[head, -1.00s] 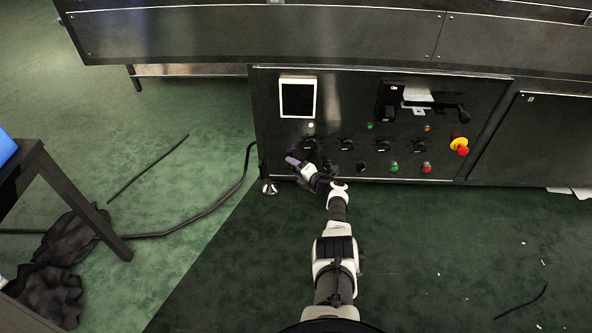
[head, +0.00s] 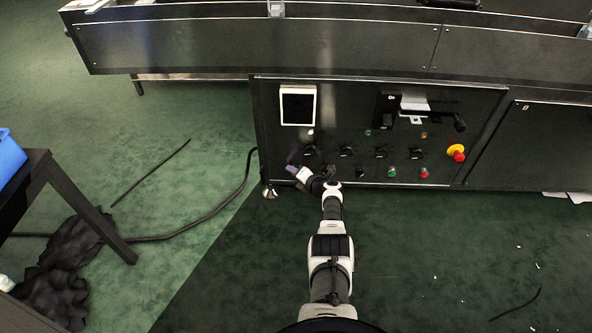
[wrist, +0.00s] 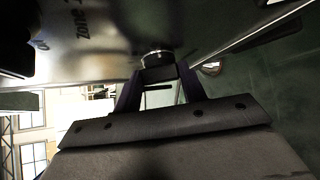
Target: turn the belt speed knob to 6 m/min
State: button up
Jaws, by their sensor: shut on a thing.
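My gripper (head: 291,163) is at the left part of the dryer's dark control panel (head: 350,110), beside the leftmost knob of the upper row (head: 310,151). In the wrist view the two fingers of my gripper (wrist: 158,72) are shut on a round metallic knob (wrist: 156,57) on the panel face. The knob's pointer and scale are hidden, so its setting cannot be read. Lettering that looks like "Zone" (wrist: 84,22) is on the panel to the left. I cannot tell from the labels which knob is the belt speed knob.
More black knobs (head: 380,152) lie to the right, with a green button (head: 391,172), a red button (head: 424,172) and a red-and-yellow emergency stop (head: 457,153). A white-framed screen (head: 298,105) is above. A cable (head: 205,208) lies on the floor to the left.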

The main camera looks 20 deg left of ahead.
jog(key=h+p, duration=0.1)
jog(key=n+h+p, duration=0.2)
jog(key=p, duration=0.1)
jog(key=shift+s+a+r, duration=0.1)
jog(key=shift+a+r, duration=0.1)
jog(key=shift+r, duration=0.05)
jog(key=shift+a+n+h+p, duration=0.1)
jog(key=shift+n+h+p, duration=0.3)
jog(key=shift+h+p, duration=0.2)
dwell(0.6)
jog(key=o, duration=1)
jog(key=p+v, duration=1.3)
jog(key=p, duration=0.5)
jog(key=shift+s+r, duration=0.2)
jog(key=shift+s, duration=0.1)
